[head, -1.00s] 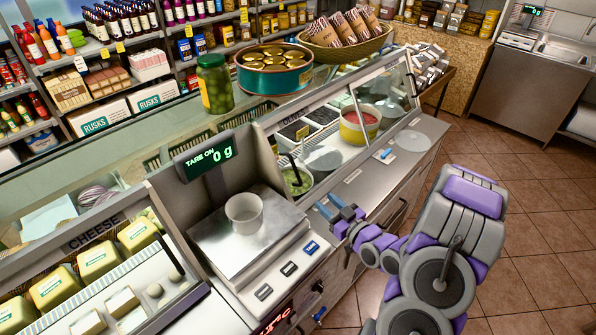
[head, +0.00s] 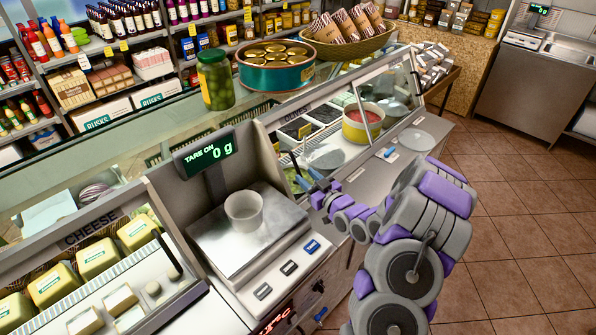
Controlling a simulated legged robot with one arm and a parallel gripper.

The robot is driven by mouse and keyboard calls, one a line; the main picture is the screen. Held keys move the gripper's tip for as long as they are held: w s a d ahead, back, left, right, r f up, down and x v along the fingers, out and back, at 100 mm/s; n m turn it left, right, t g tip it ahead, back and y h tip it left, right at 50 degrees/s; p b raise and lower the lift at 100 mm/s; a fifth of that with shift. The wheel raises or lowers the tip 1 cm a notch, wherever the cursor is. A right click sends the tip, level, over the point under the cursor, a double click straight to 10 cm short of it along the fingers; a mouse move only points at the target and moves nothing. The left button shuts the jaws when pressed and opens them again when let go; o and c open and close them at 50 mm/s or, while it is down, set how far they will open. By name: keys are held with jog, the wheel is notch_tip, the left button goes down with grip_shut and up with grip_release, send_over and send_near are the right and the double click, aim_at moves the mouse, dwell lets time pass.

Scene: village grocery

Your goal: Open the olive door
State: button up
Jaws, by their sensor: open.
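I cannot tell how far any panel is slid. My gripper (head: 308,179) is open, with its blue fingers at the near left part of the case, in front of a green-filled bowl that they partly hide. No grip on the door shows. Whether the fingers touch the panel is unclear.
A scale with a white cup (head: 244,211) stands left of my gripper. A red-filled yellow bowl (head: 362,123) is inside the case. A round plate (head: 416,140) lies on the counter ledge. The tiled floor (head: 530,220) is clear at right.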

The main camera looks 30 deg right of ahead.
aim_at(299, 171)
jog(key=shift+w+a+b, duration=0.15)
jog(key=shift+w+a, duration=0.05)
jog(key=shift+w, duration=0.7)
jog(key=shift+w+a+b, duration=0.1)
jog(key=shift+w+a, duration=0.1)
jog(key=shift+w, duration=0.65)
jog(key=shift+w+a+b, duration=0.15)
jog(key=shift+w+a, duration=0.05)
jog(key=shift+w, duration=0.7)
grip_shut()
